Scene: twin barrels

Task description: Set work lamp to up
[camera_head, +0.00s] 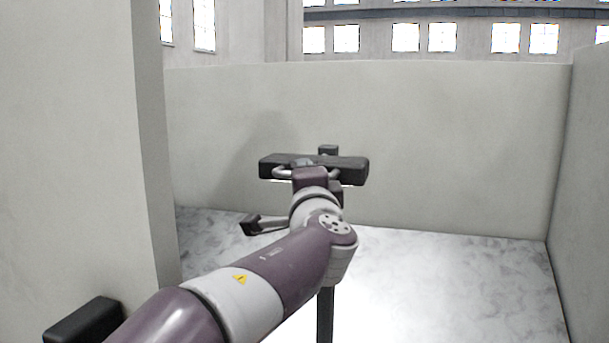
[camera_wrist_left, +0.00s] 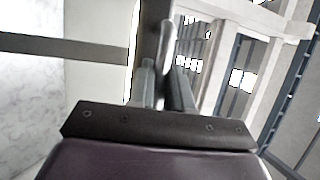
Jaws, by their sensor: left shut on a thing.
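The work lamp has a wide dark head (camera_head: 350,170), held roughly level on a dark post (camera_head: 325,315) in the head view. My left arm reaches up to the lamp from the lower left. My left gripper (camera_wrist_left: 162,72) is shut on a grey bar (camera_wrist_left: 158,38), which looks like the lamp's handle. In the head view my wrist hides the fingers and part of the lamp. The post seems to cross the left wrist view (camera_wrist_left: 60,47). My right gripper is not in view.
A pale wall (camera_head: 450,140) stands behind the lamp, with another at the right edge. A thick pale pillar (camera_head: 70,150) is close on the left. A dark-ended grey bar (camera_head: 250,225) shows beside my arm. The marble floor (camera_head: 450,290) at right is clear.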

